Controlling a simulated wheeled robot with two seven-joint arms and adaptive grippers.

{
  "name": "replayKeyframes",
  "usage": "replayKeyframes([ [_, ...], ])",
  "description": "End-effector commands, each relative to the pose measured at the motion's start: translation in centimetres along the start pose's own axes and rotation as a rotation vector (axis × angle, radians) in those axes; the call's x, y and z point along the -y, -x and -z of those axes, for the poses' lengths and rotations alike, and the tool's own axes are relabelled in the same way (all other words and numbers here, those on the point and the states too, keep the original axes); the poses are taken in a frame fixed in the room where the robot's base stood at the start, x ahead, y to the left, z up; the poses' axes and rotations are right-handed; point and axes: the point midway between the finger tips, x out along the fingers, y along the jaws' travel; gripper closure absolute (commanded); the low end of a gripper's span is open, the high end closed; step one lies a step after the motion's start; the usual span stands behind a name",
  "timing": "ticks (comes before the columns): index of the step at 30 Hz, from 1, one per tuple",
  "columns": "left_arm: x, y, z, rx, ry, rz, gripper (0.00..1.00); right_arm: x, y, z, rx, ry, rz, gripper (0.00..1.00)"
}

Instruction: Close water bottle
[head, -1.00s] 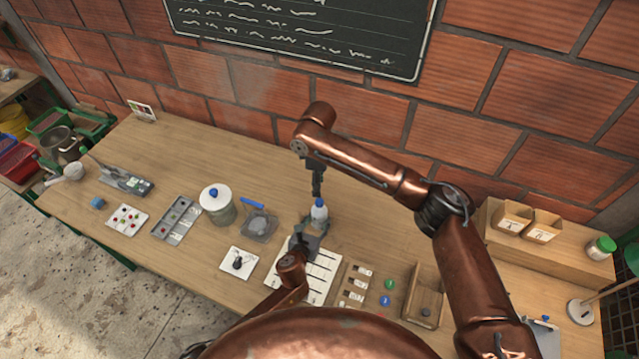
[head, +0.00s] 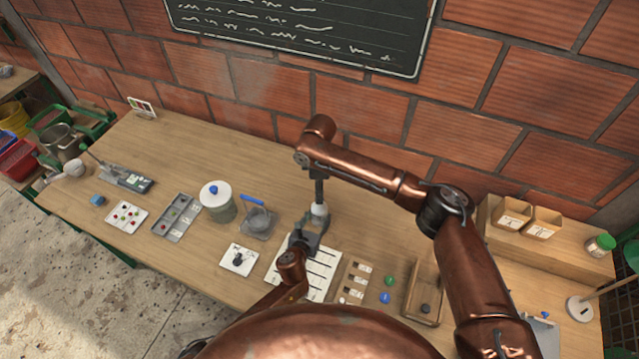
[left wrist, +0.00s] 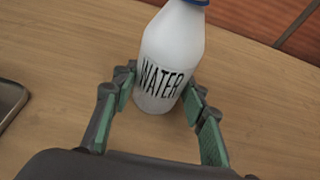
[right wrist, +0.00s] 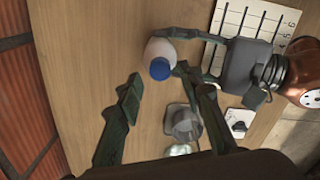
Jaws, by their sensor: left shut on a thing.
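The water bottle (left wrist: 168,62) is white with black WATER lettering and stands upright on the table. Its blue cap (right wrist: 160,68) is at the top; I cannot tell how tightly it sits. My left gripper (left wrist: 160,88) is shut on the lower body of the bottle, one finger on each side. My right gripper (right wrist: 160,82) is open and points down over the bottle, with the cap between and beyond its fingertips. In the head view the right gripper (head: 319,196) covers the cap, and only part of the white bottle (head: 319,214) shows.
A lined white sheet (head: 322,272) lies in front of the bottle. A dish with a blue-handled tool (head: 258,222) and a lidded jar (head: 217,205) stand to the left. A wooden tray (head: 412,300) lies at the right. The table behind the bottle is clear.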

Motion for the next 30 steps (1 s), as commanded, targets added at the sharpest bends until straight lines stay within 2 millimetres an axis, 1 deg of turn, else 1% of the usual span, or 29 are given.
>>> replayKeyframes([
  [1,-0.1,0.0,0.0,-0.001,0.000,-0.001,1.00,0.1,-0.8,0.0,0.001,0.000,0.002,0.66],
  [3,-0.1,0.0,0.0,-0.001,0.000,-0.001,1.00,0.1,-1.6,0.0,0.000,-0.001,0.002,0.66],
  [6,-0.1,0.0,0.0,-0.001,0.000,-0.001,1.00,0.0,-2.3,0.0,0.001,0.000,0.001,0.66],
  [10,-0.1,0.0,0.0,-0.001,0.000,-0.001,1.00,0.0,-2.7,0.0,0.000,0.001,0.000,0.66],
  [17,-0.1,0.0,0.0,-0.001,0.000,-0.001,1.00,0.0,-2.7,0.0,0.000,0.001,0.000,0.66],
  [20,-0.1,0.0,0.0,-0.001,0.000,-0.001,1.00,0.0,-2.7,0.0,0.000,0.000,0.000,0.71],
  [30,-0.1,0.0,0.0,-0.001,-0.001,-0.001,1.00,0.0,-2.7,0.0,0.000,0.000,0.000,0.94],
])
